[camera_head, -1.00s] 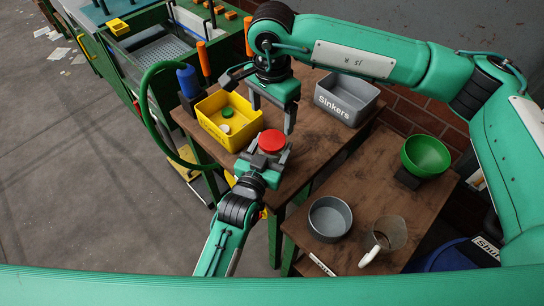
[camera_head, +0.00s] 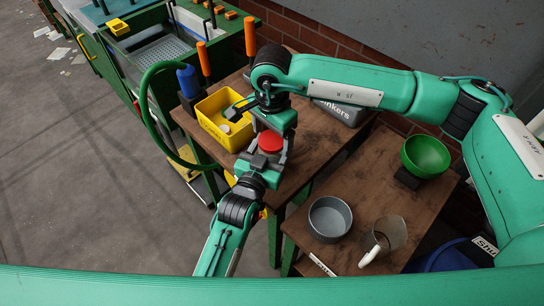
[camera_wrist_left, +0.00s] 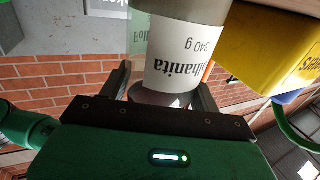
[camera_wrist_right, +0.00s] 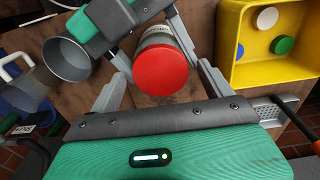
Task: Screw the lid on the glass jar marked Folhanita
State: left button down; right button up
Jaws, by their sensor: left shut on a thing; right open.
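The glass jar with the Folhanita label (camera_wrist_left: 178,55) is held in my left gripper (camera_wrist_left: 163,88), which is shut on it. The label reads upside down in the left wrist view. A red lid (camera_wrist_right: 162,70) sits at the jar's top; whether it is threaded on cannot be told. In the head view the red lid (camera_head: 270,141) shows between the two arms' grippers. My right gripper (camera_wrist_right: 162,88) is open, with one finger on each side of the lid and visible gaps to it. In the head view the right gripper (camera_head: 271,143) hangs over the jar, partly hiding it.
A yellow bin (camera_head: 222,134) holding small round pieces stands just left of my right gripper. A grey Sinkers bin (camera_head: 342,111) is behind the right arm. A grey pot (camera_head: 330,219), a clear mug (camera_head: 391,233) and a green bowl (camera_head: 426,156) stand on the lower right table.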

jog(key=shift+f, duration=0.1)
jog(key=c, duration=1.1)
jog(key=shift+c, duration=0.2)
jog(key=shift+m, duration=0.6)
jog(key=o, duration=1.1)
jog(key=shift+o, duration=0.2)
notch_tip(320, 180, up, 12)
